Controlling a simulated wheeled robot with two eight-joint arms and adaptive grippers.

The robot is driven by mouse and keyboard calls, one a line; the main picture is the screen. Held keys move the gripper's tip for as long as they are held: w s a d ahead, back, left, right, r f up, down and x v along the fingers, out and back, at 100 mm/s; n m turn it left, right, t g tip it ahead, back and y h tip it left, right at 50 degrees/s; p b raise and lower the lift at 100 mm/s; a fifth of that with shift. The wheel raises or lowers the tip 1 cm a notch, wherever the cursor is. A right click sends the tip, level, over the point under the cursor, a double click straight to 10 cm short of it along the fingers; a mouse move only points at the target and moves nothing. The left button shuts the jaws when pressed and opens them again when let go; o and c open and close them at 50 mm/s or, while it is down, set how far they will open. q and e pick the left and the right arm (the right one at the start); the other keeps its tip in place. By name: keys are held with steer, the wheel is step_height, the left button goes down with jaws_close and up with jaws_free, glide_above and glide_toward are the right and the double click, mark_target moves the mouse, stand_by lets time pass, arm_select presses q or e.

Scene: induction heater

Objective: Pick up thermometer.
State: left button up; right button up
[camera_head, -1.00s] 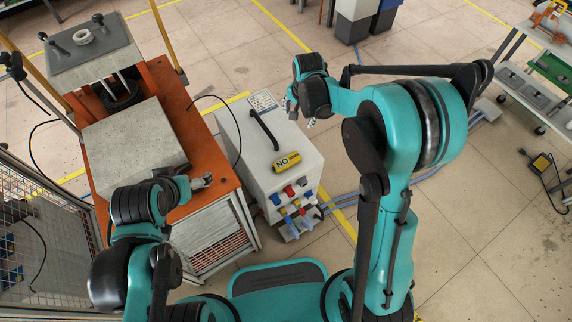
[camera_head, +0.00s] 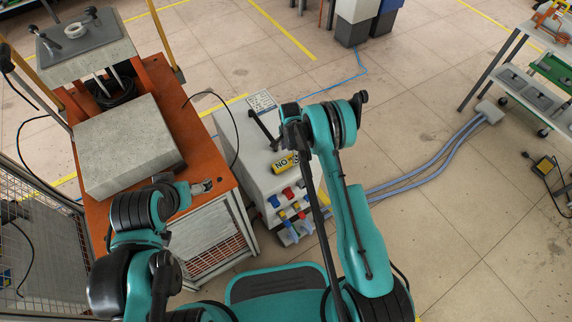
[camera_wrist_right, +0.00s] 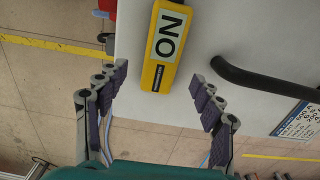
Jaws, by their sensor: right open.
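In the right wrist view the yellow device (camera_wrist_right: 164,45) lies ahead, between the lines of the two fingers. My right gripper (camera_wrist_right: 160,77) is open and empty, its fingers apart on either side of the device's near end, with no contact visible. In the head view my right gripper (camera_head: 284,140) is over the cabinet beside the device, mostly hidden by its own wrist. My left gripper (camera_head: 203,187) is over the orange table's near edge; its fingers are too small to read.
The white cabinet (camera_head: 262,185) has a black handle (camera_head: 262,128), a printed label (camera_head: 261,102) and coloured sockets on its front. A black cable runs beside it. The orange table (camera_head: 205,150) with a grey block (camera_head: 125,148) stands left.

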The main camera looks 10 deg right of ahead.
mark_target(289, 160)
arm_select(q)
step_height(289, 160, down, 2)
steer(key=shift+f+b, duration=0.2)
steer(key=shift+b, duration=0.75)
arm_select(e)
step_height(289, 160, down, 4)
steer(key=shift+a+f, duration=0.1)
steer(key=shift+f, duration=0.05)
arm_select(q)
steer(key=shift+r, duration=0.1)
arm_select(e)
steer(key=shift+c, duration=0.6)
steer(key=c, duration=1.2)
steer(key=shift+c, duration=0.2)
